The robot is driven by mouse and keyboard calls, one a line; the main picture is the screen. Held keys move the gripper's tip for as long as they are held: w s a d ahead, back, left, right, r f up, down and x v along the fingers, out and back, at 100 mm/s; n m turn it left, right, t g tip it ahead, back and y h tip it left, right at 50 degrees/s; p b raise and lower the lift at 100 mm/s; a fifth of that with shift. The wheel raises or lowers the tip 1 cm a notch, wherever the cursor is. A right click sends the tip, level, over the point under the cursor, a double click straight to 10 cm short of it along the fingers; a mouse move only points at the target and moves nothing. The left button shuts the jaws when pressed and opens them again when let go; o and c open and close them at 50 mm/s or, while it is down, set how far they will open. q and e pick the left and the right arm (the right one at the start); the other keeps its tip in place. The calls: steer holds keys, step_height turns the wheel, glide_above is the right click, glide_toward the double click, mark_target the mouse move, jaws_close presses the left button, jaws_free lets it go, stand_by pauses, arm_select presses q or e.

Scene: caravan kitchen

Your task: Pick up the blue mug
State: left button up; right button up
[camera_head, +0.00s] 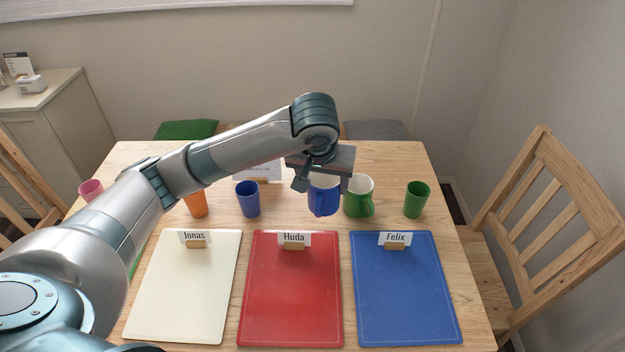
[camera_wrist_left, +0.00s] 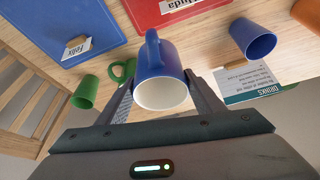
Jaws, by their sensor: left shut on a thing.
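The blue mug (camera_head: 323,201) is on the far part of the wooden table, beside a green mug (camera_head: 359,197). My left gripper (camera_head: 318,182) is over it and shut on it. In the left wrist view the blue mug (camera_wrist_left: 160,72) sits between the two fingers of my left gripper (camera_wrist_left: 163,95), its white inside facing the camera and its handle pointing away toward the placemats. I cannot tell whether the mug's base touches the table. My right gripper is not in view.
A blue cup (camera_head: 248,199), an orange cup (camera_head: 196,204), a pink cup (camera_head: 91,190) and a green cup (camera_head: 417,199) stand along the table. White (camera_head: 185,290), red (camera_head: 291,293) and blue (camera_head: 407,293) placemats with name cards lie in front. A wooden chair (camera_head: 545,230) is at the right.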

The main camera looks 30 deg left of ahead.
mark_target(332, 188)
arm_select(q)
steer(key=shift+s+d+r, duration=0.5)
steer(key=shift+d+r, duration=0.05)
steer(key=shift+d, duration=0.15)
steer(key=shift+s+d+r, duration=0.45)
steer(key=shift+d+r, duration=0.05)
steer(key=shift+d, duration=0.2)
